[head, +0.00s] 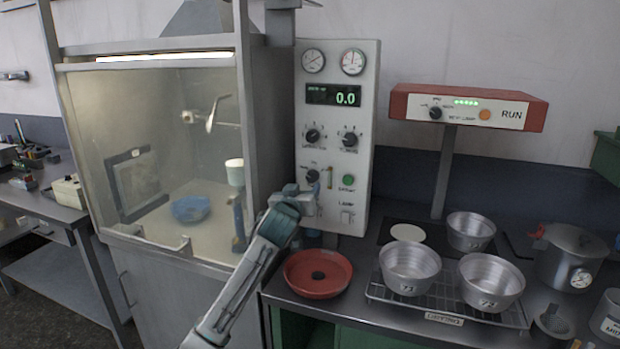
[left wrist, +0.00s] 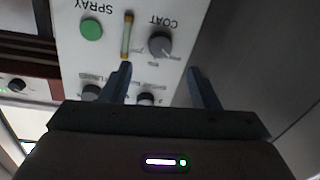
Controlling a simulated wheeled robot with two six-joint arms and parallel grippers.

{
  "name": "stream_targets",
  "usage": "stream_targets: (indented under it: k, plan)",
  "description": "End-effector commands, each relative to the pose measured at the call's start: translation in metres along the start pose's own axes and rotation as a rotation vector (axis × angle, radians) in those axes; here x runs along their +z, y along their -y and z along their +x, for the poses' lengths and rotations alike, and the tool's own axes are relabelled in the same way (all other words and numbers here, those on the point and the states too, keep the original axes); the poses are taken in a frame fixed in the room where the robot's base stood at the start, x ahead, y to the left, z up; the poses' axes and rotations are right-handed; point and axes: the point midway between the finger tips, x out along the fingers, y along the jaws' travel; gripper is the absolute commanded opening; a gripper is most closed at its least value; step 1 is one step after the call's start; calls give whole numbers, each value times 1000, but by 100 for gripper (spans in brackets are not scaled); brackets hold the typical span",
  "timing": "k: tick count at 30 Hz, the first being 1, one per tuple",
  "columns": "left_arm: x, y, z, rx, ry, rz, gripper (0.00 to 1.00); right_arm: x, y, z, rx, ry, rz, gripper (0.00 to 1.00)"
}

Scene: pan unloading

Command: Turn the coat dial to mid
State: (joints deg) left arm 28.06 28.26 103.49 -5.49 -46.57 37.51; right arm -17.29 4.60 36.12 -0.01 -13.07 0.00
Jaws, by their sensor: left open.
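The coat dial (head: 312,176) is a dark round knob on the lower left of the white control panel (head: 367,110). In the left wrist view the coat dial (left wrist: 160,45) shows upside down under the word COAT, with small marks around it; I cannot tell surely which mark it points at. My left gripper (head: 301,194) is at the panel just below the dial. Its fingers (left wrist: 160,72) are apart and empty, with the dial beyond the gap between them, not gripped. My right gripper is not in view.
A green spray button (head: 348,180) and lamp switch (head: 347,216) sit right of the dial, two more knobs above. A glass-fronted booth (head: 150,130) stands left.

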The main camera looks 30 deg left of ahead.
Motion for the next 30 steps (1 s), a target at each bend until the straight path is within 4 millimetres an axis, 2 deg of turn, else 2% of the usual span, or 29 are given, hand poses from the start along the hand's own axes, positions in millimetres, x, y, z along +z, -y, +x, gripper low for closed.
stream_targets:
  k: [6,12,18,26,30]
  plan:
    - [-3,-1,41,-1,3,-2,55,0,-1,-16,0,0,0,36]
    - [-1,0,66,-1,2,-1,55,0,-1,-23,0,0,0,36]
    - [0,0,75,0,2,0,55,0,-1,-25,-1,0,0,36]
    - [1,0,76,0,1,1,55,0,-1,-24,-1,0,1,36]
    - [1,0,76,0,1,1,28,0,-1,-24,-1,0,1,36]
